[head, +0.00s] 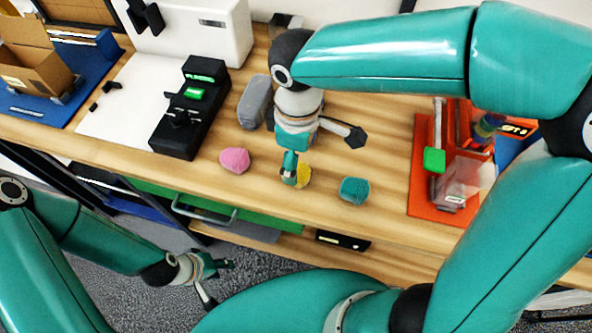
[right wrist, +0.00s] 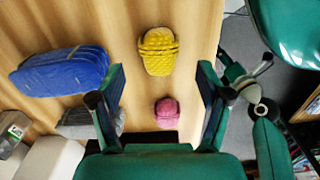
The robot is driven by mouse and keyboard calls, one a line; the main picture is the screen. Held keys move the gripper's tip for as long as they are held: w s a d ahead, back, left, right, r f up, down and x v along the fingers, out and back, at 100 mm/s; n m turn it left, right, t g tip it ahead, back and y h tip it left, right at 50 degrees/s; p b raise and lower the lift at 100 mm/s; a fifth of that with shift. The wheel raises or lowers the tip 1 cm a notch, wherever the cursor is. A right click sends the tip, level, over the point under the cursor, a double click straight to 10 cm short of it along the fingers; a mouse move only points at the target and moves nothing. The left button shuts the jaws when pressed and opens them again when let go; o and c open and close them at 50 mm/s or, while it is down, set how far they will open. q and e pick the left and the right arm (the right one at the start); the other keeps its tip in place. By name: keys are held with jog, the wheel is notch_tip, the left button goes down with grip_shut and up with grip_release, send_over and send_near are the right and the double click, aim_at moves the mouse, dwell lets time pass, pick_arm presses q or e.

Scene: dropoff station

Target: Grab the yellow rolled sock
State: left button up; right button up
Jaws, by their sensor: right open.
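The yellow rolled sock (head: 304,176) lies on the wooden table near its front edge, partly hidden by a finger of my right gripper (head: 323,153) in the head view. In the right wrist view the yellow sock (right wrist: 158,51) shows whole, with ribbed bands. It sits between the lines of the spread fingers, beyond their tips. My right gripper (right wrist: 160,82) is open and empty above the table. My left gripper (head: 219,279) is low in front of the table, away from the sock, with its fingers apart and empty.
A pink rolled sock (head: 235,160) lies left of the yellow one and a teal rolled sock (head: 354,190) right. A grey bundle (head: 254,102) and a black device (head: 188,110) stand behind on the left. A blue folded cloth (right wrist: 60,70) shows in the wrist view. A red tray (head: 421,180) is at right.

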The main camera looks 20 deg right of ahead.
jog(key=shift+w+a+f, duration=0.1)
jog(key=shift+f, duration=1.35)
jog(key=shift+w+a+f, duration=0.1)
jog(key=shift+f, duration=1.35)
jog(key=c, duration=1.2)
jog(key=shift+r, duration=0.15)
